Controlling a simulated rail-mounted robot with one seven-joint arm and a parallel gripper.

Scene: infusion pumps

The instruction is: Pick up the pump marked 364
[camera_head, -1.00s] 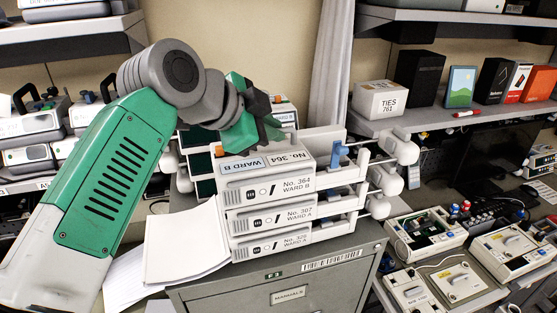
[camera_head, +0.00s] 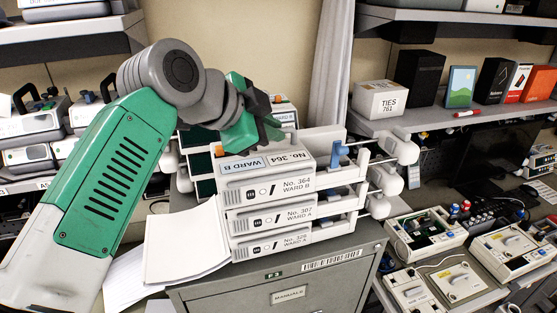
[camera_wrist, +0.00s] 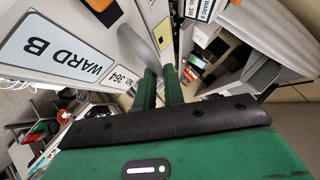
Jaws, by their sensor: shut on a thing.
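The pump marked 364 (camera_head: 243,190) is the top one of a stack of three white pumps in a rack. Its front reads No. 364, Ward B, and its top carries the same labels. In the wrist view its labelled top (camera_wrist: 75,62) fills the upper left. My gripper (camera_head: 267,128) is over the rear of this pump, reaching down from the left. In the wrist view the green fingers (camera_wrist: 160,88) are close together at the grey curved handle (camera_wrist: 138,46) beside the labels, shut on it. The exact contact is partly hidden. The pump sits level on the stack.
Pumps marked 307 (camera_head: 243,221) and, apparently, 328 (camera_head: 245,248) lie below it. White rack arms (camera_head: 388,180) stand close at the right. A grey cabinet (camera_head: 225,290) bears the stack; papers (camera_head: 180,245) lie left. Another Ward B-labelled unit (camera_wrist: 205,8) is near the fingers.

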